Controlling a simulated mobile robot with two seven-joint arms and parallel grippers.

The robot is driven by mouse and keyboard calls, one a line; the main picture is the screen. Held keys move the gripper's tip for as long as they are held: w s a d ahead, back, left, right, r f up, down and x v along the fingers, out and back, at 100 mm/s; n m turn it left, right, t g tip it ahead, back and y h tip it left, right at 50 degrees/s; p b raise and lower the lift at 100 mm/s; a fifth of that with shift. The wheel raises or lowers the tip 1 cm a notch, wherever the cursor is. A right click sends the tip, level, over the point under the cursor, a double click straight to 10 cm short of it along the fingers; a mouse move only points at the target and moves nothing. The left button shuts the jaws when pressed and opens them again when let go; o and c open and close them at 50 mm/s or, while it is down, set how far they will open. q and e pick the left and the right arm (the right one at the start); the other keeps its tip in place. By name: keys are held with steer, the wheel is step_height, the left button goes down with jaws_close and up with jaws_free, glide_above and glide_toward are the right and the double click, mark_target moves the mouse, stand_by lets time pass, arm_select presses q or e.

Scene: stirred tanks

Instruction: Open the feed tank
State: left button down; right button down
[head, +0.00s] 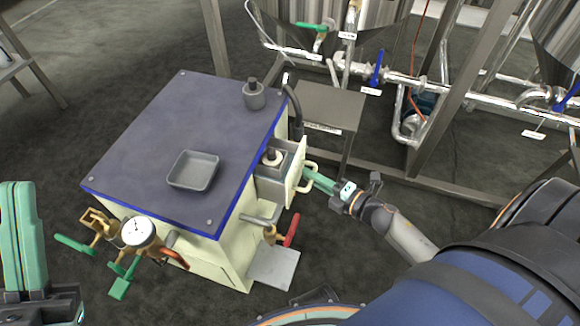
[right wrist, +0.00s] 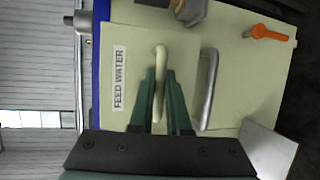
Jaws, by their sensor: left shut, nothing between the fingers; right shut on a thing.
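The feed tank seems to be the cream cabinet (head: 215,262) with a dark, blue-edged top. On its right side, a grey drawer-like box (head: 268,171) stands out from the wall, with a round pale fitting inside. Its cream front panel (right wrist: 128,60) bears the label "FEED WATER" in the right wrist view. My right gripper (head: 310,178) is shut on the panel's pale bar handle (right wrist: 160,55), its green fingers on both sides of it. My left gripper (head: 20,238) is shut and empty at the lower left, apart from the cabinet.
A grey tray (head: 194,170) and a small grey cylinder (head: 254,94) sit on the cabinet top. A pressure gauge (head: 138,231) and valves with green and red handles stick out in front. Steel tanks, pipes and frame posts (head: 215,38) stand behind. Dark floor lies free at left.

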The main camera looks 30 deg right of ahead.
steer(key=s+d, duration=0.2)
steer(key=s, duration=0.1)
steer(key=shift+d, duration=0.35)
steer(key=c, duration=0.9)
jaws_free()
steer(key=p+v, duration=0.2)
steer(key=v, duration=1)
steer(key=shift+s+r+p, duration=0.15)
steer(key=shift+s+p, duration=0.1)
steer(key=shift+p, duration=0.05)
